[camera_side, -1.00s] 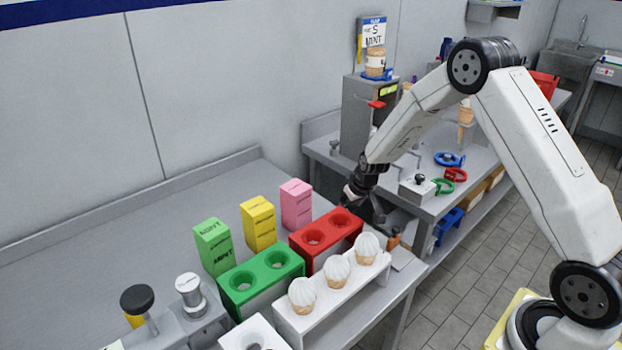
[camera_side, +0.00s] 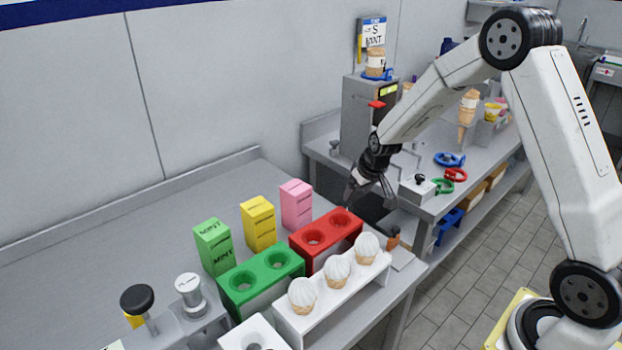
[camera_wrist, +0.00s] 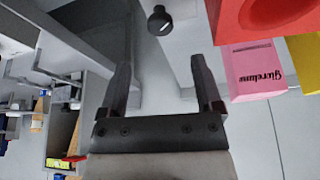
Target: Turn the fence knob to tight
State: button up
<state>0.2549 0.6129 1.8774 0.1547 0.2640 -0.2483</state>
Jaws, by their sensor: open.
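My gripper (camera_side: 372,199) is open and empty, above the gap between the two steel tables, beyond the red holder. Its two fingers (camera_wrist: 160,66) stand apart in the wrist view. A black knob with a small pale mark (camera_wrist: 158,20) lies beyond the fingertips in the wrist view, apart from them. In the side view, a small dark-topped orange piece (camera_side: 393,238) stands by the white rack's end; I cannot tell if it is that knob. A large black knob (camera_side: 138,298) is at lower left. I cannot tell which is the fence knob, or its setting.
A red holder (camera_side: 299,246), green holder (camera_side: 234,298) and white rack of cones (camera_side: 318,318) stand on the near table. Pink (camera_side: 296,204), yellow (camera_side: 258,224) and green (camera_side: 213,247) boxes stand behind. A grey machine (camera_side: 357,118) and knobbed box (camera_side: 418,190) are on the far table.

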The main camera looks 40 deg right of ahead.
aim_at(348, 208)
jog(key=shift+o, duration=0.2)
jog(key=n, duration=0.2)
jog(key=w+n+g, duration=0.1)
jog(key=n, duration=0.1)
jog(key=w+n+g, duration=0.1)
jog(key=n, duration=0.2)
jog(key=shift+w+f+y, duration=0.15)
jog(key=shift+w+y, duration=0.05)
jog(key=shift+y, duration=0.1)
jog(key=n, duration=0.2)
jog(key=w+n+g, duration=0.1)
jog(key=shift+d+n, duration=0.1)
jog(key=shift+n, duration=0.3)
jog(key=n, duration=0.1)
jog(key=n+g, duration=0.1)
jog(key=shift+w+d+r+n, duration=0.1)
jog(key=shift+d+r+n, duration=0.05)
jog(key=shift+r+n, duration=0.25)
jog(key=shift+f, duration=0.15)
jog(key=shift+f, duration=3.8)
grip_shut()
